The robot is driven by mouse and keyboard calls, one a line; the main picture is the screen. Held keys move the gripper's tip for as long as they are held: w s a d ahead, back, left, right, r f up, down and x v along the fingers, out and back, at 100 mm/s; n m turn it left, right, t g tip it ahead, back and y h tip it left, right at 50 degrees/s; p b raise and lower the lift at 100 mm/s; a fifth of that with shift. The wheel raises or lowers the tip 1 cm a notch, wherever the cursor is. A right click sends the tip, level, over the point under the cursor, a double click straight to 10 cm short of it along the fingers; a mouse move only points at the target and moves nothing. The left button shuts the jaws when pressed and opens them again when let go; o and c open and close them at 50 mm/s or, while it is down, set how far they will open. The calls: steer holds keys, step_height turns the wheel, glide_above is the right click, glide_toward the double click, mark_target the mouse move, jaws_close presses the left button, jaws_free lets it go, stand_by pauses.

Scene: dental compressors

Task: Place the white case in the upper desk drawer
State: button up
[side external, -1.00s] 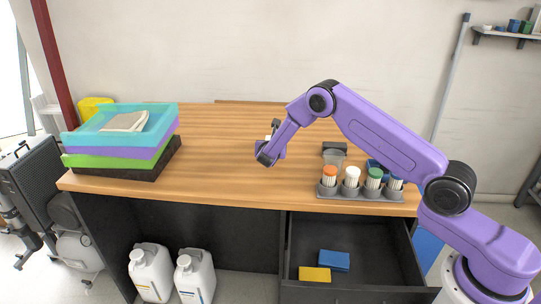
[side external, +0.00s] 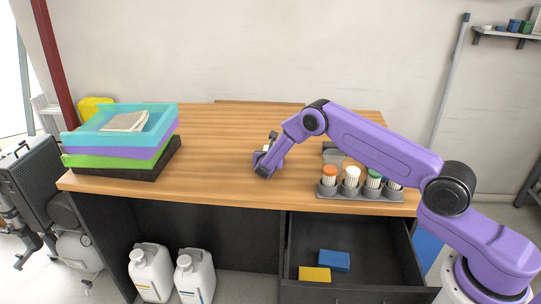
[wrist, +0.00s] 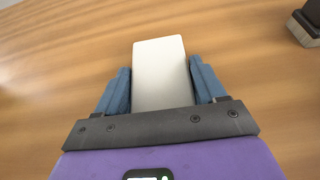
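The white case (wrist: 160,72) is a pale, flat block with rounded corners. In the wrist view it lies between the two blue fingers of my gripper (wrist: 161,75). The fingers stand apart, one on each side, very close to its edges; I cannot see firm contact. Its near end is hidden by my gripper. In the side view my gripper (side external: 265,160) is low over the middle of the desk, and the case is mostly hidden there. The upper desk drawer (side external: 375,258) is pulled open at the right, below the desktop.
A yellow block (side external: 314,274) and a blue block (side external: 334,261) lie in the drawer. A grey rack (side external: 350,193) of capped tubes stands at the desk's front right, above the drawer. Stacked trays (side external: 75,150) stand at the left. The desktop between is clear.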

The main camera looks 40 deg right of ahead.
steer(key=o, duration=0.4)
steer(key=v, duration=1.2)
steer(key=shift+r, duration=0.15)
steer(key=shift+s+r, duration=0.1)
steer(key=shift+r, duration=0.15)
steer(key=s+a+r+m+g+y, duration=0.1)
steer(key=s+r+m+g, duration=0.1)
steer(key=s, duration=0.7)
steer(key=s+a+r+m+g+y, duration=0.1)
steer(key=s+r+m, duration=0.4)
steer(key=s, duration=0.5)
steer(key=s+a+r+m+g+y, duration=0.1)
steer(key=s+r+m+g+y, duration=0.2)
steer(key=s+r, duration=0.3)
steer(key=s+m, duration=0.1)
steer(key=s, duration=0.3)
steer(key=shift+a, duration=0.2)
steer(key=s+m+g+y, duration=0.1)
steer(key=s, duration=0.4)
steer(key=s+r+m+g+y, duration=0.1)
steer(key=s+y, duration=0.1)
steer(key=s, duration=0.4)
steer(key=s+m+g+y, duration=0.1)
steer(key=s+y, duration=0.1)
steer(key=s, duration=0.4)
steer(key=shift+s+d+r, duration=0.1)
steer(key=shift+d+r, duration=0.15)
